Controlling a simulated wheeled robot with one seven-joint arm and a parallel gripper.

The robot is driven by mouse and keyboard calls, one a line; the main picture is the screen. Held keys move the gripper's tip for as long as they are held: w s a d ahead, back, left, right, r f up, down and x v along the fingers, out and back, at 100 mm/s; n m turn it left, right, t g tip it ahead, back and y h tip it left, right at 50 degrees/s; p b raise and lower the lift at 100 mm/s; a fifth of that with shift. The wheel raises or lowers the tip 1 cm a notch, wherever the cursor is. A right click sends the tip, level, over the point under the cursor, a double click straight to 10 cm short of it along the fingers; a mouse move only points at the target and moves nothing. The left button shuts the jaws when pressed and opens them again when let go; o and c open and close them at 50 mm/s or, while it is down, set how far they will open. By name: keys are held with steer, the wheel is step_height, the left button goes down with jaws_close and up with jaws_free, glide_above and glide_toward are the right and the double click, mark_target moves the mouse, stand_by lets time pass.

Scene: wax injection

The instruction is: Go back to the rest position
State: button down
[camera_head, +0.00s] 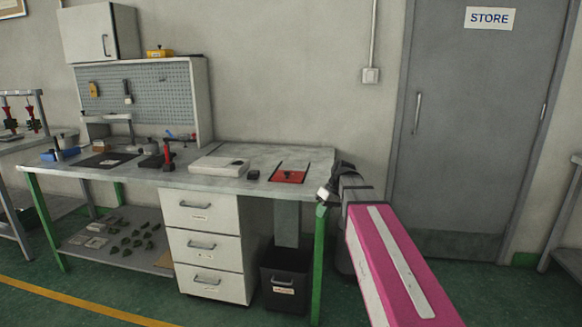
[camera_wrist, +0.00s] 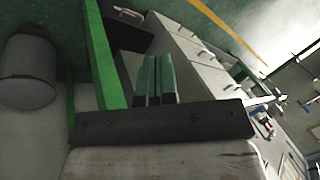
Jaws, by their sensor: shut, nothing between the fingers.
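My gripper (camera_wrist: 153,62) shows in the wrist view as two green-faced fingers side by side, shut with nothing between them. In the head view, my magenta and grey arm comes from the lower right, and its far end is by the right end of the workbench (camera_head: 260,160). The fingers are too small and covered to make out in that view. In the wrist view, the bench's drawer unit (camera_wrist: 190,50) and a green bench leg (camera_wrist: 103,65) lie beyond the fingers.
On the bench are a red mat (camera_head: 287,176), a pale block (camera_head: 220,166) and a red-handled tool (camera_head: 167,155). A dark bin (camera_head: 285,285) stands below, beside white drawers (camera_head: 205,240). A grey door (camera_head: 470,130) is at the right. Open green floor lies in front.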

steer(key=s+d+f+m+h, duration=0.2)
steer(key=s+d+f+m, duration=0.1)
steer(key=s+f, duration=0.4)
steer(key=s+d+f+m+h, duration=0.2)
steer(key=s+f, duration=0.5)
steer(key=f, duration=0.7)
steer(key=shift+s+d+f+m+t+h, duration=0.25)
steer(key=shift+s+d+m+t+h, duration=0.15)
steer(key=shift+d+m, duration=0.65)
